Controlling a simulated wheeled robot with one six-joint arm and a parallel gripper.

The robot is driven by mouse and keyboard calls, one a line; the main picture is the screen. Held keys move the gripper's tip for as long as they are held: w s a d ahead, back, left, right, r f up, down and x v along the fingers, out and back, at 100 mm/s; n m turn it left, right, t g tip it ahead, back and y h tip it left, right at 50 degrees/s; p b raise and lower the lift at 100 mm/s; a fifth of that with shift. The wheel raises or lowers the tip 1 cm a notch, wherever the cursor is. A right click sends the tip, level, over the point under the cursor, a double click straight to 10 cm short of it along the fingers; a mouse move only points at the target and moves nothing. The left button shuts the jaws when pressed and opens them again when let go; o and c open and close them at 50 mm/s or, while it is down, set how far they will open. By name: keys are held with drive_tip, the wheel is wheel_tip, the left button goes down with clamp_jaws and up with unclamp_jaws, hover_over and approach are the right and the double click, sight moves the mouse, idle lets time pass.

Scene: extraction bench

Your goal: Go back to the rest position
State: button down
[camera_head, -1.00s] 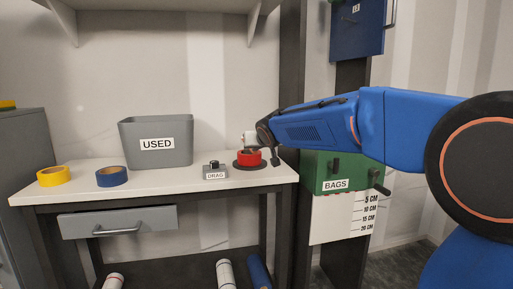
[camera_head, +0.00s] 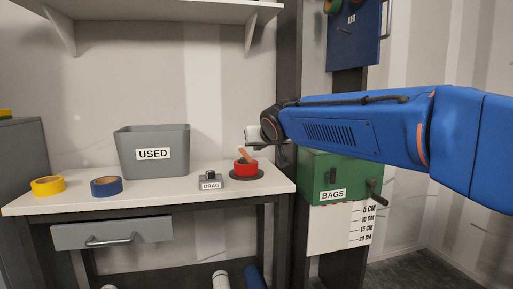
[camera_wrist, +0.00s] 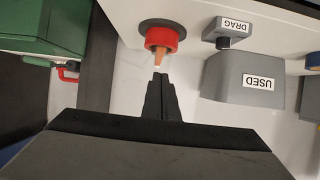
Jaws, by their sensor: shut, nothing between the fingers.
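My gripper (camera_wrist: 158,82) shows in the wrist view with its two dark fingers closed together. It is empty. A red roll (camera_wrist: 162,38) on a dark round base is just beyond the fingertips. A tan-orange strip (camera_wrist: 159,58) sticks out from the roll, its pale end close to the fingertips; I cannot tell whether they touch. In the head view the red roll (camera_head: 245,168) sits at the bench's right end, below the white end of my blue arm, and the strip (camera_head: 250,153) rises from it. The fingers are not clearly seen there.
The bench top (camera_head: 130,196) holds a grey USED bin (camera_head: 153,168), a small grey DRAG block (camera_head: 209,183), a yellow roll (camera_head: 47,186) and a blue roll (camera_head: 106,187). A shelf (camera_head: 160,14) hangs above.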

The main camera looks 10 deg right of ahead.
drive_tip(key=shift+s, duration=0.3)
drive_tip(key=s+d+f+g, duration=0.2)
drive_tip(key=s+f, duration=0.8)
drive_tip(key=s, duration=0.3)
drive_tip(key=s+d+f+g, duration=0.3)
drive_tip(key=s+f, duration=0.7)
drive_tip(key=s, duration=0.3)
drive_tip(key=s+d+f+g, duration=0.2)
drive_tip(key=s+f+g, duration=0.1)
drive_tip(key=s+f, duration=0.8)
drive_tip(key=s, duration=0.3)
drive_tip(key=shift+d, duration=0.4)
